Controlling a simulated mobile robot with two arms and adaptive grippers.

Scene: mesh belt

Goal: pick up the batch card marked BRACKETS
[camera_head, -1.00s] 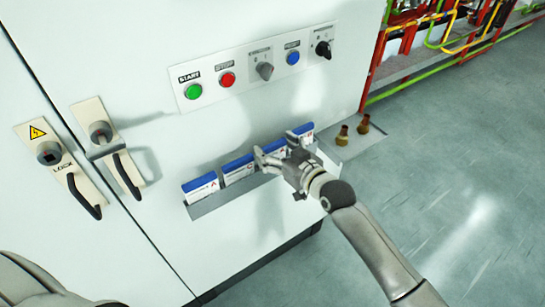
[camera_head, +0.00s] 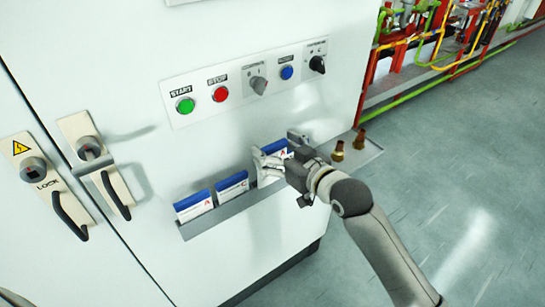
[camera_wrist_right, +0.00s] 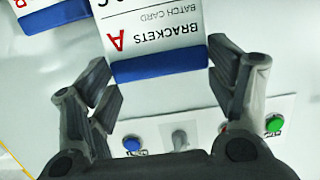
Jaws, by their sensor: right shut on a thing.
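The batch card marked BRACKETS (camera_wrist_right: 150,38) is white with a blue band and a red letter A. It appears upside down in the right wrist view, between the two fingers. My right gripper (camera_head: 276,160) is shut on this card at the right part of the card rack (camera_head: 240,210) on the white cabinet front. In the head view the gripper partly covers the card (camera_head: 274,148). I cannot tell whether its lower edge is clear of the rack. My left gripper is not in view.
Two other blue-topped cards, one at the left (camera_head: 194,205) and one beside it (camera_head: 232,186), stand in the rack. A control panel with a green START button (camera_head: 185,105) and a red button (camera_head: 220,94) is above. Brass fittings (camera_head: 338,151) lie right of the gripper.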

